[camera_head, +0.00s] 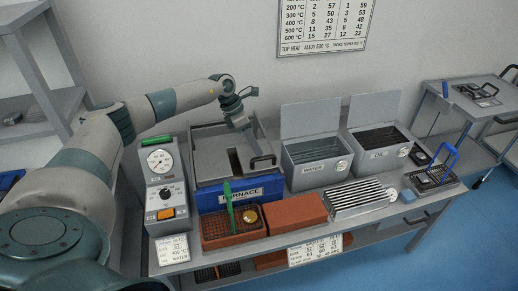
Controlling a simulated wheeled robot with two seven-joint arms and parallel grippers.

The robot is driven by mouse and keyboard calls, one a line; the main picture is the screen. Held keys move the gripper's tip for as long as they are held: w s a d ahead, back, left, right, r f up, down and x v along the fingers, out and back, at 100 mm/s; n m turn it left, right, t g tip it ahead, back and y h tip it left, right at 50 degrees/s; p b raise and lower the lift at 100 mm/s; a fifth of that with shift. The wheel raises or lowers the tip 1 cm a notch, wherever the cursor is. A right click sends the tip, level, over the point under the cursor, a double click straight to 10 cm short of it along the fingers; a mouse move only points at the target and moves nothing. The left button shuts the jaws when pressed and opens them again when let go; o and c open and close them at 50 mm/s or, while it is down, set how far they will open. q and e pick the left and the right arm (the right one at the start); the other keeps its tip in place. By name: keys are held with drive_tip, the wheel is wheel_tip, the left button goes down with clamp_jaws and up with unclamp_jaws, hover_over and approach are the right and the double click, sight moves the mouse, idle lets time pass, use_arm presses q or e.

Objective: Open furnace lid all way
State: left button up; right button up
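The furnace (240,196) is a box with a blue front marked FURNACE, on the left part of the bench. Its grey lid (211,152) lies low at the top of the box, and a dark gap shows beside its middle. How far the lid is open is hard to tell. A dark handle (263,160) is at the right of the furnace top. My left gripper (241,122) points down over the back right of the furnace, close to the lid and behind the handle. Its fingers are too small to tell open from shut. My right gripper is not in view.
A control unit with a dial gauge (160,161) stands left of the furnace. Water (318,173) and oil (391,160) tanks with raised lids stand to its right. A red-brown tray (220,241), a brick block (297,213) and a ribbed metal rack (357,196) lie in front.

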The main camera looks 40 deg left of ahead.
use_arm(q)
drive_tip(key=shift+p+x, duration=0.4)
drive_tip(key=shift+x, duration=1.5)
clamp_jaws()
